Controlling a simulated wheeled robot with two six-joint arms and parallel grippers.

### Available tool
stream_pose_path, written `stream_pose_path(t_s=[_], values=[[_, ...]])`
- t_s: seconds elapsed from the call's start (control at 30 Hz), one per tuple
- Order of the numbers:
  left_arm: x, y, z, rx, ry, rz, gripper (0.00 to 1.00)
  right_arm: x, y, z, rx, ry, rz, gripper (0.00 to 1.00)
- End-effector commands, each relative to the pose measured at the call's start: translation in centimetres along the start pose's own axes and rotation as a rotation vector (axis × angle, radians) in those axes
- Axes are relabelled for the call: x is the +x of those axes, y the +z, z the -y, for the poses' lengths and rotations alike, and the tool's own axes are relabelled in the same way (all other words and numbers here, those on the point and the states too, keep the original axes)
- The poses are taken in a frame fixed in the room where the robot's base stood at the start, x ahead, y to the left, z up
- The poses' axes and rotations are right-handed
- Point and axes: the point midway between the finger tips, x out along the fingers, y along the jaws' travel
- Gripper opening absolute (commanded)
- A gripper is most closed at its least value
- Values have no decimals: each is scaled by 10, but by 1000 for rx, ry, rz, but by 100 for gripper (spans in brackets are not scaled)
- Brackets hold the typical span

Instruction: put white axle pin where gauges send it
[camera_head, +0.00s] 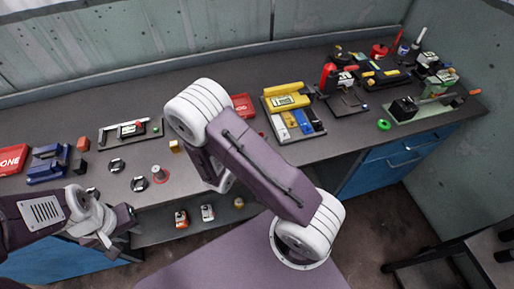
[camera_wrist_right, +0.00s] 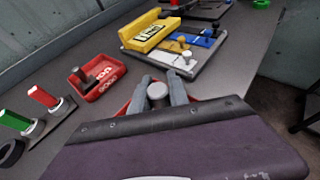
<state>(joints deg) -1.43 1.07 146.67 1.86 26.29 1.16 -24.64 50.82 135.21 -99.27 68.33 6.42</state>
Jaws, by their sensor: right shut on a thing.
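My right gripper (camera_wrist_right: 160,84) shows in the right wrist view with its two grey fingers closed around a pale round-topped pin, the white axle pin (camera_wrist_right: 157,91). A red tray or bin lies partly hidden behind the fingers. In the head view my right arm hides this gripper and the pin. A yellow gauge unit with a display (camera_head: 287,101) stands on the bench, with blue, yellow and white slotted blocks (camera_head: 300,121) before it; it also shows in the right wrist view (camera_wrist_right: 152,36). My left gripper (camera_head: 103,232) hangs at the front left, its fingers unclear.
A red lettered tray (camera_wrist_right: 98,78) holds a dark part. A panel (camera_head: 131,130) bears red and green pieces. Another red tray (camera_head: 12,158) and a blue fixture (camera_head: 48,164) are at the left. Tools crowd the right end. Bare bench lies along the back.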

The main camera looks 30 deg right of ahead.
Motion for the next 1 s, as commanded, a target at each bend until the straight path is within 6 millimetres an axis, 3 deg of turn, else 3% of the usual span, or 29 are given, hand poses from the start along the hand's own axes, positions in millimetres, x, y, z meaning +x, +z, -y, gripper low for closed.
stream_pose_path(t_s=[0.17,0.4,0.77,0.8,0.83,1.0], values=[[0,0,0,0,0,0,27,-1,-6,-4,0,-1,1,0],[0,0,0,0,0,1,27,13,-39,-3,-1,-1,2,0],[4,1,0,0,0,1,27,16,-44,-3,2,0,2,0],[5,1,0,0,0,1,27,16,-45,-3,1,0,1,24],[4,0,0,0,0,1,27,16,-44,-3,1,0,1,30],[3,0,0,0,0,1,27,15,-44,-3,1,0,1,30]])
